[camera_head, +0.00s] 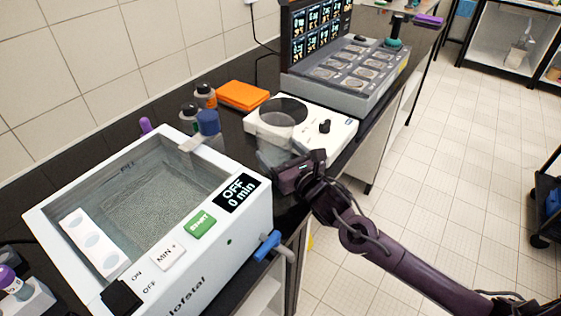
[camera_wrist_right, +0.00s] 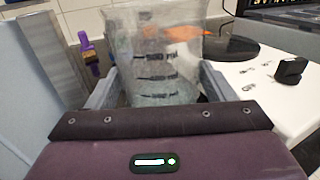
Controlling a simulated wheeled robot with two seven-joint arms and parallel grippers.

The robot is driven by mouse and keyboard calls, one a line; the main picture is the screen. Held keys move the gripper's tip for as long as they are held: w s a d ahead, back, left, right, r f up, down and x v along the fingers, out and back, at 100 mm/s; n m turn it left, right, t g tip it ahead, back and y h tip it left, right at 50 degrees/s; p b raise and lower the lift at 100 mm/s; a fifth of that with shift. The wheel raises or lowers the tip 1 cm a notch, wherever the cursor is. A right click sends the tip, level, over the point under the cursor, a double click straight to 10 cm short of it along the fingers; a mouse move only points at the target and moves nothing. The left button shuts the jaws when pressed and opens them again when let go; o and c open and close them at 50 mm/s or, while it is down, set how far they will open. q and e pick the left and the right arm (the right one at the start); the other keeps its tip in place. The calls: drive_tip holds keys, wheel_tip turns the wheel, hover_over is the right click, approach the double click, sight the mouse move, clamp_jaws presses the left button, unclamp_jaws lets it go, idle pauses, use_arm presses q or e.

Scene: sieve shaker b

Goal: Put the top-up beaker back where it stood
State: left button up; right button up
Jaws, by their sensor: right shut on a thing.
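The top-up beaker (camera_wrist_right: 155,55) is clear, with dark graduation marks, and stands upright between the fingers of my right gripper (camera_wrist_right: 158,88) in the wrist view. In the head view the beaker (camera_head: 275,157) is a faint see-through shape, partly hidden by my right gripper (camera_head: 291,172). It is between the white bath and the white hotplate, low over the dark bench or on it; I cannot tell which. My right gripper is shut on the beaker. My left gripper is not in view.
A water bath (camera_head: 250,222) with an OFF display stands left. A white hotplate unit (camera_head: 335,128) stands just behind the beaker. Dark bottles (camera_head: 206,97), a blue-capped container (camera_head: 207,122) and an orange box (camera_head: 242,95) are by the wall. A grey machine (camera_head: 378,70) stands farther back.

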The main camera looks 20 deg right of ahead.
wheel_tip(320, 180, down, 3)
drive_tip(key=shift+f, duration=0.15)
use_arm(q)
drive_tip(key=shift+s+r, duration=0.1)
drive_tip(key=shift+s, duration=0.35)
use_arm(e)
drive_tip(key=shift+f, duration=0.1)
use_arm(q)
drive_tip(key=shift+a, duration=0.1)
use_arm(e)
drive_tip(key=shift+f, duration=0.2)
drive_tip(key=o, duration=1.4)
drive_tip(key=shift+r, duration=0.1)
